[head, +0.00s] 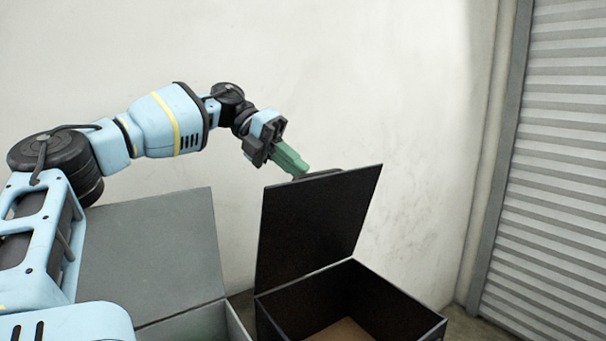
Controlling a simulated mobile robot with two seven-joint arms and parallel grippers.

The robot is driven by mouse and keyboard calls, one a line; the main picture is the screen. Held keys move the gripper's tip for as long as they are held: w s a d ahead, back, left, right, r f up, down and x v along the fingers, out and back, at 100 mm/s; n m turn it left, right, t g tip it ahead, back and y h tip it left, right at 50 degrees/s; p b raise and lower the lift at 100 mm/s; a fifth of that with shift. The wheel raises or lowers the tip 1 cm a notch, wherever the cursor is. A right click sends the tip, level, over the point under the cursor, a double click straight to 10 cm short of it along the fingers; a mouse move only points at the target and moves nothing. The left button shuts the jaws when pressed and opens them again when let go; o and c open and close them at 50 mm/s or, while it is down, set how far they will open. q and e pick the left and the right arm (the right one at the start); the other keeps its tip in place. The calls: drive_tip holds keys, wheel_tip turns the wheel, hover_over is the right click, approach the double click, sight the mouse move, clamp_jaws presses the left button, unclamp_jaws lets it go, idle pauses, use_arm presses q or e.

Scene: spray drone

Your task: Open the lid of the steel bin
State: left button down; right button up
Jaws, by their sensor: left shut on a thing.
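A black bin (437,325) stands at the lower middle. Its lid (315,220) is raised and leans back a little past upright, so the bin is open and its brown floor shows. My left gripper (303,174), with green fingers, is at the upper edge of this lid, shut on a dark handle (326,173) partly hidden behind the lid. The fingertips are also partly hidden there. A grey bin (235,322) stands to the left with its grey lid (155,255) raised too. I cannot tell from the look which of the two is the steel one. My right gripper is not in view.
A pale wall (420,90) stands close behind both bins and the lids. A ribbed grey shutter (555,170) is on the right. The space above the black bin's opening is clear.

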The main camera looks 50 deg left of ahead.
use_arm(q)
drive_tip(key=shift+a+f, duration=1.15)
drive_tip(key=shift+f, duration=0.05)
drive_tip(key=c, duration=1.9)
unclamp_jaws()
drive_tip(key=o, duration=0.4)
drive_tip(key=shift+a+f, duration=0.1)
drive_tip(key=shift+a, duration=0.2)
drive_tip(key=shift+r, duration=0.25)
